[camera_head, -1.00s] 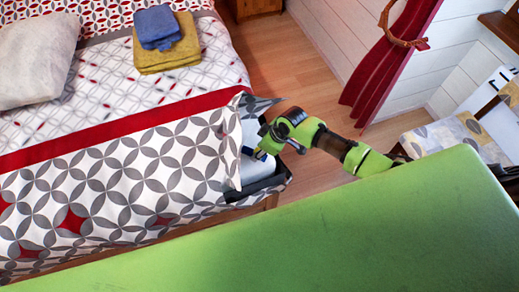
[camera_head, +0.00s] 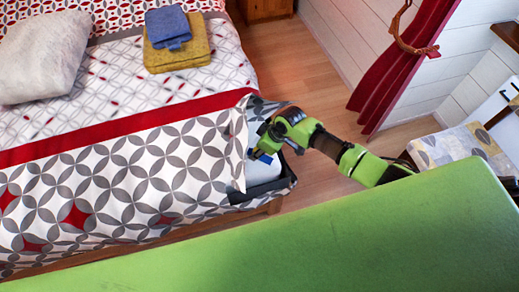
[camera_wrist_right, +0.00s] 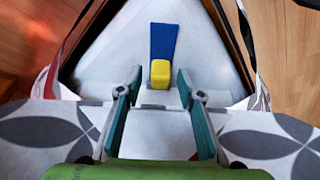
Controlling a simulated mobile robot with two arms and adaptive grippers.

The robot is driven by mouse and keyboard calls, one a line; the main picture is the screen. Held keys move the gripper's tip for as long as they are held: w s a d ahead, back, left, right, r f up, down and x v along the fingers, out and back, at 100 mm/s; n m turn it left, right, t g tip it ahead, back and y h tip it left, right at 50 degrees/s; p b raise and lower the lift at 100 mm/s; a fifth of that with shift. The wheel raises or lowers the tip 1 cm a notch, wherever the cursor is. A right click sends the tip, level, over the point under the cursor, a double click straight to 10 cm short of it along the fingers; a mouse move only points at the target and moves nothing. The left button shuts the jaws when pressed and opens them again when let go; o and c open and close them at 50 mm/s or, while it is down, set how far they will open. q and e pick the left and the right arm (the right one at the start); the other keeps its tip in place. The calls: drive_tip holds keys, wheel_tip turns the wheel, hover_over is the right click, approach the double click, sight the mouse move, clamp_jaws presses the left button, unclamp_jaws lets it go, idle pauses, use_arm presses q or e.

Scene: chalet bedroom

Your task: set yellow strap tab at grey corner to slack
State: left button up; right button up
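The yellow strap tab (camera_wrist_right: 160,73) is a small block at the lower end of a blue strap (camera_wrist_right: 164,40) on a white mattress corner (camera_wrist_right: 105,60). In the head view the blue strap (camera_head: 264,158) shows beside the dark grey bed corner (camera_head: 275,189); the tab cannot be made out there. My right gripper (camera_wrist_right: 158,82) is open, its teal fingers on either side of the tab with small gaps visible. In the head view my right gripper (camera_head: 261,149) reaches down over the mattress corner. My left gripper is out of view.
A patterned duvet (camera_head: 130,180) is beside the exposed corner, and its edge (camera_wrist_right: 50,122) crosses the lower wrist view. A green surface (camera_head: 330,225) spans the foreground. Wooden floor (camera_head: 305,85) lies open beyond the bed. A patterned chair (camera_head: 455,145) stands at right.

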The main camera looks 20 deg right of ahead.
idle(0.3)
drive_tip(key=v, duration=1.2)
drive_tip(key=shift+a, duration=0.1)
